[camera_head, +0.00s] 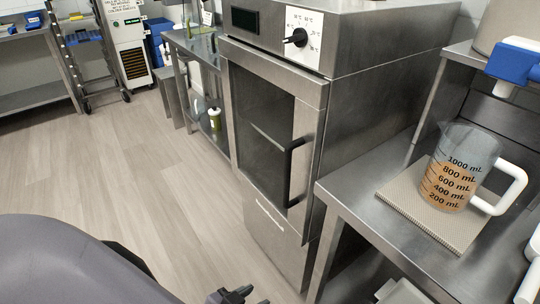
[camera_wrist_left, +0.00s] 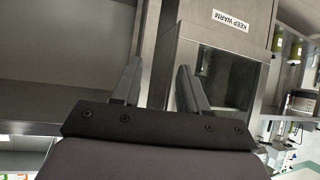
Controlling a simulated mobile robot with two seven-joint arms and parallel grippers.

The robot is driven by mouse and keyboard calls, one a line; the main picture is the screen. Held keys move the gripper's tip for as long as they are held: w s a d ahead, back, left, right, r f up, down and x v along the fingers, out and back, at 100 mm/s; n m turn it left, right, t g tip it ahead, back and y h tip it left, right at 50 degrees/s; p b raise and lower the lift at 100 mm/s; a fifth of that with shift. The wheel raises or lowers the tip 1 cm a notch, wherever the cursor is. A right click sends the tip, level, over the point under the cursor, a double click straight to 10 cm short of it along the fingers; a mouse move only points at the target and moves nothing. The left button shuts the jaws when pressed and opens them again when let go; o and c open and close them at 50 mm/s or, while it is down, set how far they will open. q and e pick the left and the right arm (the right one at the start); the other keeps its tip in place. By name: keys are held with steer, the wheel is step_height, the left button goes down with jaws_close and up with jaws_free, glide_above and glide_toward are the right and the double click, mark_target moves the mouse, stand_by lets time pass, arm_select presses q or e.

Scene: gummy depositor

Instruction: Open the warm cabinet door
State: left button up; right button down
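The warm cabinet (camera_head: 375,65) is a steel box with a black dial on its front panel. Its door (camera_head: 308,125) has a steel frame and a dark window. The door looks shut against the body. A black upright bar handle (camera_head: 290,172) sits on the door's right side. A dark gripper tip (camera_head: 232,296), apparently my left, shows at the bottom edge of the head view, below and left of the handle and apart from it. In the left wrist view, my left gripper (camera_wrist_left: 160,70) is open and empty, its fingers apart. My right gripper is not in view.
A steel side table (camera_head: 350,200) stands right of the cabinet with a measuring jug (camera_head: 462,165) on a mat. A steel bench (camera_head: 200,55) is behind at left. The floor (camera_head: 130,170) in front is clear. A KEEP WARM label (camera_wrist_left: 230,20) shows in the wrist view.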

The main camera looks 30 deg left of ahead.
arm_select(q)
steer(key=w+a+r+t+b, duration=0.1)
steer(key=w+a+r+t, duration=0.1)
steer(key=w, duration=0.4)
steer(key=w+a+r+t+b, duration=0.1)
steer(key=w+a+r+t, duration=0.1)
steer(key=w, duration=0.4)
steer(key=t+h+b, duration=0.1)
steer(key=t+h, duration=0.1)
steer(key=t, duration=0.1)
glide_toward(285, 182)
steer(key=a+x, duration=0.1)
steer(key=x, duration=0.3)
steer(key=shift+d+b+x, duration=0.15)
steer(key=shift+d+x, duration=0.05)
steer(key=shift+x, duration=1.6)
steer(key=shift+d+b+x, duration=0.15)
steer(key=shift+x, duration=1.6)
steer(key=shift+s+d, duration=0.1)
jaws_close()
